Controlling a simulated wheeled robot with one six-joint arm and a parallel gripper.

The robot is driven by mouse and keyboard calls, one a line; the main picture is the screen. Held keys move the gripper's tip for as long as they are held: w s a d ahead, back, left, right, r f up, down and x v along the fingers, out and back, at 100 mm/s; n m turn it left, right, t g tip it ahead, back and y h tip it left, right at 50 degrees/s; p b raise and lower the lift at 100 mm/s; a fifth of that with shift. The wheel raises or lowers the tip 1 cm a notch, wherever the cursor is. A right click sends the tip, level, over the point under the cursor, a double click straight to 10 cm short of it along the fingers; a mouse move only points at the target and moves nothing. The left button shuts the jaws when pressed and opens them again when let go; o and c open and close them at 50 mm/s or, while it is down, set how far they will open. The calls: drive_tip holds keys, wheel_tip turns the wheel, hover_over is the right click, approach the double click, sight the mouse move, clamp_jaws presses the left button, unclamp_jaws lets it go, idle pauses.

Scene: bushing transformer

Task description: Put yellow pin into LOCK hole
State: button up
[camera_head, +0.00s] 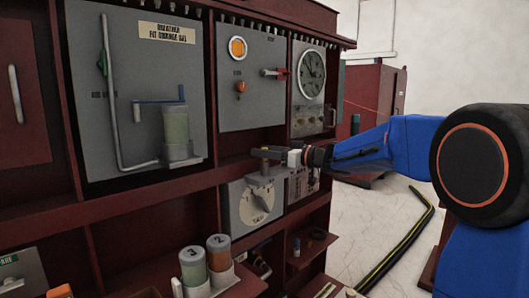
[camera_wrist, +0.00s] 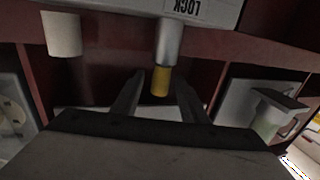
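In the wrist view a yellow pin (camera_wrist: 160,81) shows as a short yellow end below a grey cylindrical sleeve (camera_wrist: 170,42). The sleeve sits directly under the LOCK label (camera_wrist: 182,9). How deep the pin sits in the sleeve is hidden. My gripper (camera_wrist: 158,82) has its two dark fingers spread, with visible gaps on both sides of the yellow end. It does not appear to touch the pin. In the head view my gripper (camera_head: 268,153) is in front of the red cabinet, and I cannot make out the pin there.
A white cylinder (camera_wrist: 61,34) hangs left of the sleeve in the wrist view. In the head view a dial panel (camera_head: 236,207) is just below my gripper and a red-handled switch panel (camera_head: 247,112) above it. Two numbered canisters (camera_head: 219,252) stand lower down. Floor is open at right.

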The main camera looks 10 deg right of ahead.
drive_tip(key=v, duration=1.7)
drive_tip(key=shift+d, duration=0.15)
drive_tip(key=shift+r, duration=0.1)
drive_tip(key=s+d+m+t+h, duration=0.3)
drive_tip(key=d+m+t+h, duration=0.4)
drive_tip(key=h, duration=0.5)
drive_tip(key=s+d+f+m+g+h, duration=0.3)
drive_tip(key=s+f+m+g+h, duration=0.15)
drive_tip(key=s+f, duration=0.4)
drive_tip(key=s+a+f+g, duration=0.2)
drive_tip(key=s+f+g, duration=0.1)
drive_tip(key=s+f, duration=0.3)
drive_tip(key=s+a+f+n+g+y, duration=0.1)
drive_tip(key=s+a+f+g, duration=0.2)
drive_tip(key=s+f, duration=0.4)
drive_tip(key=s+a+f+g+y, duration=0.1)
drive_tip(key=s+a+f+g, duration=0.2)
drive_tip(key=s, duration=0.9)
wheel_tip(320, 180, down, 3)
drive_tip(key=shift+s+a+f, duration=0.15)
drive_tip(key=shift+s+a, duration=0.1)
drive_tip(key=shift+s, duration=0.15)
